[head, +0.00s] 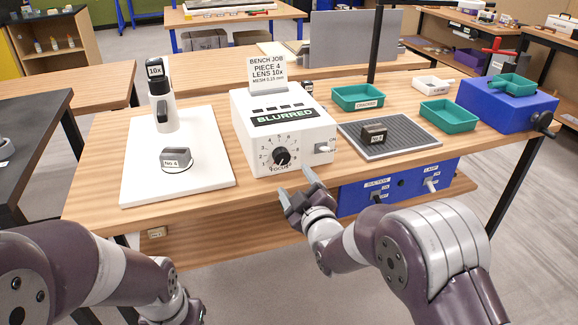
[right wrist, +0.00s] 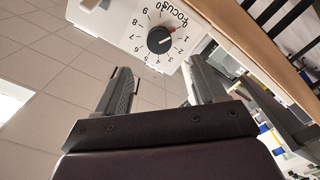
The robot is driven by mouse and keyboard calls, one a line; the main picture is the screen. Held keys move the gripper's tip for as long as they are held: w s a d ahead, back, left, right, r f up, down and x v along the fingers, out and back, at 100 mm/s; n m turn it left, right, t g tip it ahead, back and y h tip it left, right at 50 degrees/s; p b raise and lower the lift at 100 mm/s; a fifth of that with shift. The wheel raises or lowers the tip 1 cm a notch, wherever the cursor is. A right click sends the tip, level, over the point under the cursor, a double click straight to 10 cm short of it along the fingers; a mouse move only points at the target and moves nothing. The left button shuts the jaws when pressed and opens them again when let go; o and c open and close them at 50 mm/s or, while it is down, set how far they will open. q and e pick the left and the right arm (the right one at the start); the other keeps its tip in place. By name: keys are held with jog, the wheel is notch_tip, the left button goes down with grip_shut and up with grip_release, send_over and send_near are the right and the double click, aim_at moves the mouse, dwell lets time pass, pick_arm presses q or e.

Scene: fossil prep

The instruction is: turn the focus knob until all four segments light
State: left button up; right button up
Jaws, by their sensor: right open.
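The focus knob (head: 282,156) is a black dial on the front of a white control box (head: 250,155), ringed by a numbered scale. The knob also shows in the right wrist view (right wrist: 159,41), where its red mark points toward the low end of the scale, near FOCUS. The box's display (head: 283,116) reads BLURRED. The segments (head: 270,107) above it look dark. My right gripper (head: 299,192) is open and empty, below and in front of the knob, apart from it; its fingers (right wrist: 163,82) point toward the knob. My left gripper is out of view.
A toggle switch (head: 323,147) sits right of the knob. A white board (head: 140,180) holds a microscope-like stand (head: 162,105) and fossil No 4 (head: 177,160). A grey mat (head: 410,137) with a dark block (head: 374,134) and green trays (head: 357,97) lie right. A blue panel (head: 410,183) hangs below.

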aim_at(282, 159)
jog(key=x, duration=1)
jog(key=shift+c, duration=0.3)
jog(key=c, duration=1)
